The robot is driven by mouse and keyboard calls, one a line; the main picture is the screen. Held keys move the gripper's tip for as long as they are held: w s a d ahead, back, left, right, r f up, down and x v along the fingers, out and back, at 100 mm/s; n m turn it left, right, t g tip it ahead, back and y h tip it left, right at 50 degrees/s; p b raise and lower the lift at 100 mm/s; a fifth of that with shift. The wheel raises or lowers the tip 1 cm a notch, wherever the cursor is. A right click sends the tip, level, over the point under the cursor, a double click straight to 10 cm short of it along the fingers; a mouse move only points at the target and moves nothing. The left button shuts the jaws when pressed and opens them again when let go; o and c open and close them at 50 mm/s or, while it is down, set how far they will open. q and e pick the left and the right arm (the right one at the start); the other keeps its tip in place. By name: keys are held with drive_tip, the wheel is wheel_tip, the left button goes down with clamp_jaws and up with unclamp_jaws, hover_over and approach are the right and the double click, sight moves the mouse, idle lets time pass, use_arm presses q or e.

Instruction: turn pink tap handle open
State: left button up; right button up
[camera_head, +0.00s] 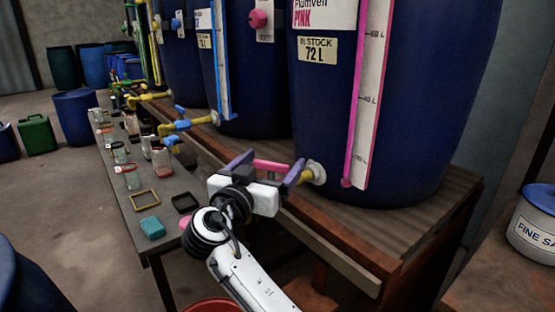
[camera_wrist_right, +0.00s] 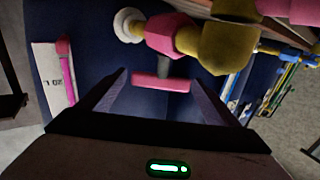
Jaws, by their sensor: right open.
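The pink tap handle (camera_head: 272,166) is a short bar on the yellow tap pipe (camera_head: 308,176) at the foot of the blue vat labelled PINK (camera_head: 430,100). In the right wrist view the handle (camera_wrist_right: 160,83) lies crosswise between my fingers, with the pink tap body (camera_wrist_right: 172,35) and yellow fitting (camera_wrist_right: 228,46) beyond. My right gripper (camera_head: 268,170) is open, its purple fingers on either side of the handle. The wrist view shows my right gripper (camera_wrist_right: 159,80) with gaps beside the bar; I cannot tell any contact. My arm hides part of the tap. My left gripper is not in view.
A blue tap (camera_head: 178,126) and a yellow tap (camera_head: 150,97) sit further along the wooden stand (camera_head: 400,235). A grey bench (camera_head: 130,205) below holds jars and a teal block (camera_head: 152,228). A red bucket rim (camera_head: 212,306) shows at the bottom.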

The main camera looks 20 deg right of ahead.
drive_tip(key=shift+x, duration=1.95)
drive_tip(key=c, duration=1.1)
drive_tip(key=shift+o, duration=0.2)
